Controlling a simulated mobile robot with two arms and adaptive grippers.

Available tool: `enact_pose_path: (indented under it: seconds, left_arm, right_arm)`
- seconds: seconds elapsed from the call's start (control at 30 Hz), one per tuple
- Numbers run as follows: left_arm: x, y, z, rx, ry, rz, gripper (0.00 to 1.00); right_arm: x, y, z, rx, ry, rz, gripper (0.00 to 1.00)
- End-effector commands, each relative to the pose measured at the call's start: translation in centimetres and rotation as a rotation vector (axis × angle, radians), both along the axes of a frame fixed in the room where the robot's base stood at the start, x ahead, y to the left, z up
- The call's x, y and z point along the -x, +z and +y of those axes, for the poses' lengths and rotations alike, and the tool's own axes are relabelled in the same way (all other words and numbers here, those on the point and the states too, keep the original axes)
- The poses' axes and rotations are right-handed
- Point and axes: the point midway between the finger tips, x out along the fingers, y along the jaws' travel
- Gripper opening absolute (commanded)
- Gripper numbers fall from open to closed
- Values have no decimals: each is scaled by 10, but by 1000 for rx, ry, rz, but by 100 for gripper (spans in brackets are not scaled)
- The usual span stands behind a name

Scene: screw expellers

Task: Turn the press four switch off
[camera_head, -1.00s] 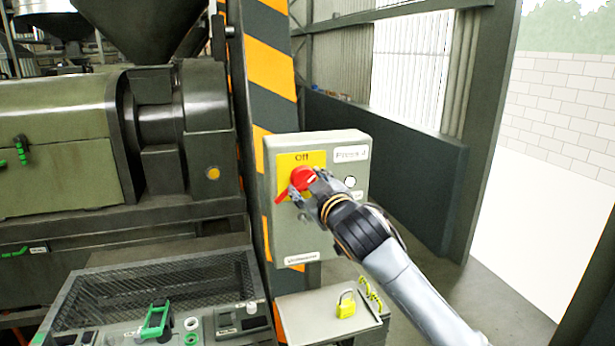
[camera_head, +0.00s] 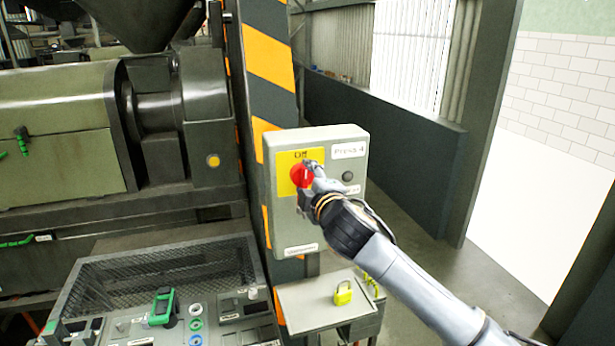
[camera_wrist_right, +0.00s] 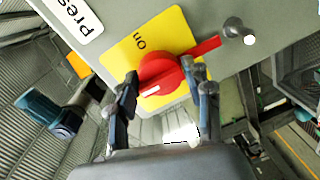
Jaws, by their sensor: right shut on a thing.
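The press four switch box (camera_head: 345,220) is a grey box on the striped post, labelled "Press 4". The round indicator (camera_head: 347,176) on the box is dark. My left gripper is not in view.
Below the box is a small grey shelf (camera_head: 308,305) with a yellow padlock (camera_head: 343,293) on it. A control panel with a green handle (camera_head: 162,306) stands at lower left. The green press (camera_head: 60,145) fills the left. Open floor lies at right.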

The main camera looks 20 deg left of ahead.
Motion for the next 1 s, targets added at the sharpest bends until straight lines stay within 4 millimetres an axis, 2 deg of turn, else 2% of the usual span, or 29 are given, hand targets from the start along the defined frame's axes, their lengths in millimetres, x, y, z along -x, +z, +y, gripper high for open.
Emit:
enact_pose_path:
  seconds: [0.03,0.67,0.7,0.8,1.0]
  left_arm:
    - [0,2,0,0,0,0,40]
    - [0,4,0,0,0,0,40]
    - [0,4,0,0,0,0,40]
    - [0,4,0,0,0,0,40]
    - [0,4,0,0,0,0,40]
  right_arm:
    - [-1,8,0,8,1,-20,19]
    - [-1,9,0,50,0,-52,19]
    - [-1,9,0,50,0,-52,52]
    - [0,9,0,50,0,-51,71]
    - [0,5,0,51,1,-44,71]
